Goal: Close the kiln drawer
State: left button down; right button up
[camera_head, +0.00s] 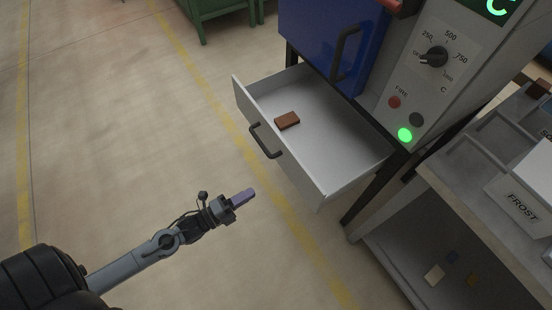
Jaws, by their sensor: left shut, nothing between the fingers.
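The kiln drawer (346,162) is pulled out below the kiln. It is a light grey tray with a dark handle (265,141) on its front panel. One brown brick (287,120) lies on the drawer floor, near the front. The kiln (330,40) has a blue door and a grey control panel. My left gripper (244,196) is shut and empty, with its purple fingers together. It is apart from the drawer, in front of the drawer front and nearer to me than the handle. My right gripper is not in view.
A grey shelf unit (455,188) with a tray labelled FROST (522,205) stands to the right of the kiln. Small pieces lie on its lower shelf. A green bench (212,14) stands at the back. The floor (110,150) left of the drawer is clear.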

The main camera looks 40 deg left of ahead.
pick_arm(q)
jog(key=a+r+p, duration=0.1)
jog(key=r, duration=0.1)
jog(key=b, duration=0.3)
send_near(290, 164)
jog(key=shift+g, duration=0.3)
jog(key=x, duration=0.5)
jog(key=shift+w+r, duration=0.2)
jog(key=shift+w, duration=0.1)
jog(key=shift+w+d+m, duration=0.3)
jog(key=shift+w+d, duration=0.05)
jog(key=shift+w, duration=0.25)
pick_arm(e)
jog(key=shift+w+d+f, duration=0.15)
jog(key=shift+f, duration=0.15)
